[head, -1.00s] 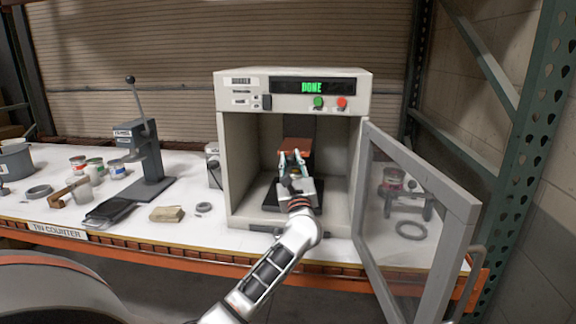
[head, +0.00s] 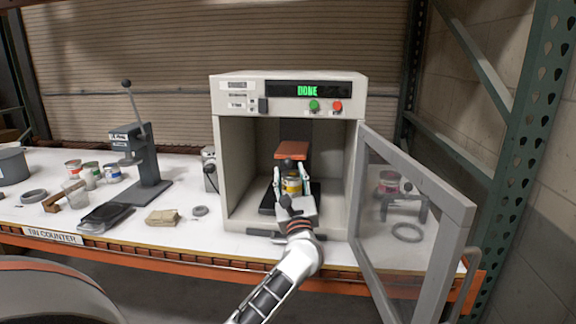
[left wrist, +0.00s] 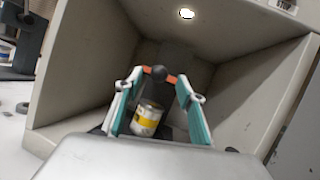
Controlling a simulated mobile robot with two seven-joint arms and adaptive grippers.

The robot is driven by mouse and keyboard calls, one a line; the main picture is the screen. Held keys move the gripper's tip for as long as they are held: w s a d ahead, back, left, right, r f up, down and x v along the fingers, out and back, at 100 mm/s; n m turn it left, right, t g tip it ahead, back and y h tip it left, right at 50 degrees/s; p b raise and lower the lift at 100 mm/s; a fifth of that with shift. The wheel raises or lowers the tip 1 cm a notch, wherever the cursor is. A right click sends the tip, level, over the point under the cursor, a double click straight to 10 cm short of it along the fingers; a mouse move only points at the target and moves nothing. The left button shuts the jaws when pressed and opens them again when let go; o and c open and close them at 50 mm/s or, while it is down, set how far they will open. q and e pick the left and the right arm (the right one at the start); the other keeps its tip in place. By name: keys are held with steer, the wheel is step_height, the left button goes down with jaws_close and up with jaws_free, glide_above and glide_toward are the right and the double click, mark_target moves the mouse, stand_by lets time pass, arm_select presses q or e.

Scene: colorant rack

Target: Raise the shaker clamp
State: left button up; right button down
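The shaker (head: 224,160) is a pale grey box with its front door open. Inside it, the clamp (head: 291,150) shows as an orange-brown plate with a dark round knob (head: 288,164) at its front; the knob also shows in the left wrist view (left wrist: 158,74). A can with a yellow label (head: 292,187) stands below the plate, with a visible gap between them; it also shows in the left wrist view (left wrist: 147,120). My left gripper (head: 289,170) is open in front of the clamp, one finger on each side of the knob in view. Contact with the knob cannot be told. My right gripper is not in view.
The glazed door (head: 463,225) stands open to the right. The shaker's display (head: 307,90) reads DONE. A lever press (head: 150,165), cans, a ring (head: 199,211) and a folded cloth (head: 163,217) lie on the counter to the left. Counter near the shaker's front edge is narrow.

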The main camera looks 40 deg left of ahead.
arm_select(q)
steer(key=v, duration=0.6)
steer(key=shift+s+d, duration=0.1)
stand_by(0.3)
steer(key=s+d+f+n+t+h, duration=0.2)
steer(key=s+d+f+n+h, duration=0.3)
steer(key=d+f+n+h, duration=0.9)
steer(key=s+d+f+n+t+h, duration=0.2)
steer(key=s+d+f+n+h, duration=0.45)
steer(key=n, duration=1.45)
steer(key=s+d+f+m+g+y, duration=0.1)
steer(key=s+f+m+g, duration=0.3)
steer(key=s+f+m, duration=0.3)
steer(key=s+d+f+m+g+y, duration=0.1)
steer(key=s+f+m+g, duration=0.4)
steer(key=f, duration=1.1)
steer(key=s+d+m, duration=0.1)
steer(key=s+m, duration=0.1)
steer(key=s, duration=0.2)
steer(key=shift+s+m, duration=0.3)
steer(key=shift+m, duration=0.1)
